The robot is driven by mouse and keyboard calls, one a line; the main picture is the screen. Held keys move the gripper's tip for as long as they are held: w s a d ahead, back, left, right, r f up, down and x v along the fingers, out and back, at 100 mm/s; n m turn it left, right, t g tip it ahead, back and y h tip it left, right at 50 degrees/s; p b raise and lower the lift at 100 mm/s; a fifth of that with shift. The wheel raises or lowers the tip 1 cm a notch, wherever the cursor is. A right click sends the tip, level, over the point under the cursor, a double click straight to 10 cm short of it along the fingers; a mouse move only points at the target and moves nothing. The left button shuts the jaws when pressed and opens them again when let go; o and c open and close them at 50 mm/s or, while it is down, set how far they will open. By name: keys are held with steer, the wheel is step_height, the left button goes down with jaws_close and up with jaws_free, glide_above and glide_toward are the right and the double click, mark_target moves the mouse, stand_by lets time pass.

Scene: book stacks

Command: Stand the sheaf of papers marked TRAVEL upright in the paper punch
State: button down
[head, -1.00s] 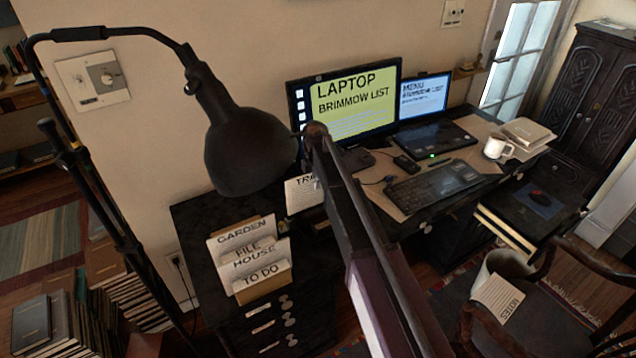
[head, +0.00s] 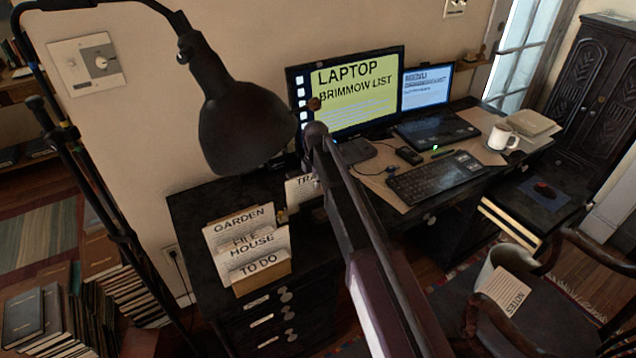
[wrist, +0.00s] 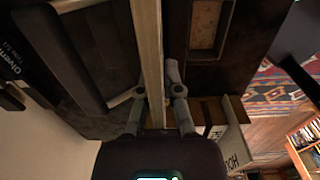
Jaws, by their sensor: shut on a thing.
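The sheaf of papers marked TRA (head: 300,189), with the rest of the word hidden behind my arm, stands upright behind and to the right of the file holder in the head view. In the wrist view the pale sheaf (wrist: 150,50) shows edge-on, between the two fingers of my gripper (wrist: 157,96), which is shut on it. My gripper's tips are hidden in the head view. A dark machine with partial lettering (wrist: 28,45) lies left of the sheaf in the wrist view; I cannot tell whether it is the paper punch. The sheaf's lower end is not clear.
A file holder (head: 265,281) with GARDEN, FILE, HOUSE and TO DO cards stands on the dark cabinet. A black lamp (head: 245,130) hangs over it. A monitor (head: 355,95), laptop (head: 435,125), keyboard (head: 435,175) and mug (head: 502,137) occupy the desk. A chair (head: 535,300) stands in front.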

steer(key=shift+f+b, duration=0.3)
steer(key=shift+f, duration=0.15)
stand_by(0.4)
steer(key=c, duration=0.7)
jaws_free()
steer(key=shift+s, duration=0.1)
